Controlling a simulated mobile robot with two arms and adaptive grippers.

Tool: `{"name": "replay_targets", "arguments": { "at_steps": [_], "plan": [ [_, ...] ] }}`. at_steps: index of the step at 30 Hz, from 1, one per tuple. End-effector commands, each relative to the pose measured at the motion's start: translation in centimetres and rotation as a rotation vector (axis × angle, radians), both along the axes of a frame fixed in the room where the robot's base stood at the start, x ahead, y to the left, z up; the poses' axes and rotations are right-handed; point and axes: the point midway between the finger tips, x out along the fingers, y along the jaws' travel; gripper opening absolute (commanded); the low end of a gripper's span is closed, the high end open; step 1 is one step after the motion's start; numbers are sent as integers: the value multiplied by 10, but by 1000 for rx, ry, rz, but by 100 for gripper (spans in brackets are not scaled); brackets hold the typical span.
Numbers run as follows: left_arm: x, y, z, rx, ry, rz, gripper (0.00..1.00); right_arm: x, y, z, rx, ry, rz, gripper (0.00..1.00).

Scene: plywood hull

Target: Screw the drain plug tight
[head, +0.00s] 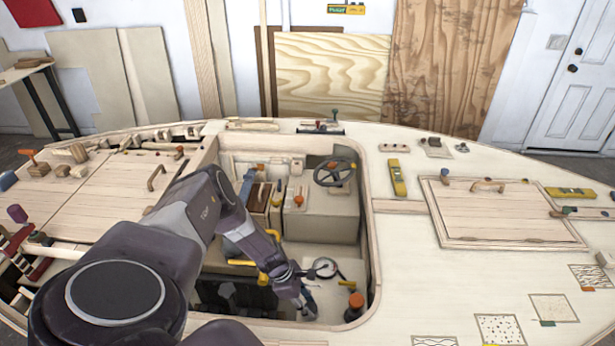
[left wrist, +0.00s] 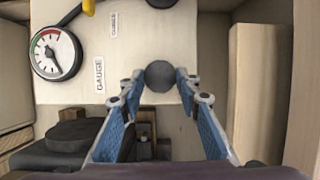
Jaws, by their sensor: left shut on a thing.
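My left arm reaches from the left down into the hull's open cockpit. My left gripper (head: 306,312) is low in the cockpit, in front of the round gauge. In the left wrist view, the two blue-padded fingers of this gripper (left wrist: 159,84) close on a dark grey round knob (left wrist: 159,75), which looks like the drain plug. The knob sits against a pale panel, and its lower part and thread are hidden. How tight it is cannot be seen. In the head view the fingers cover the knob. My right gripper is not in view.
The gauge (left wrist: 55,52) sits left of the knob; it also shows in the head view (head: 325,267). An orange-capped dark item (head: 355,306) stands right of the gripper. A steering wheel (head: 335,173) is farther back.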

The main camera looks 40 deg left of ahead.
Motion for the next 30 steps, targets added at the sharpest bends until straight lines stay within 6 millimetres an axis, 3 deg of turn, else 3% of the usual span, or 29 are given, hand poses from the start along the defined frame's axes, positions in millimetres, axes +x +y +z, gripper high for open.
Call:
{"name": "replay_targets", "arguments": {
  "at_steps": [20,21,25,30],
  "plan": [
    [9,5,5,6,-15,-42,7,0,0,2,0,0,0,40],
    [9,5,5,6,-16,-41,33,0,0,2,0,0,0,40],
    [7,4,4,5,-13,-42,47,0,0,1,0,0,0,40],
    [5,3,2,3,-8,-45,48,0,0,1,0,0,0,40]
  ]
}}
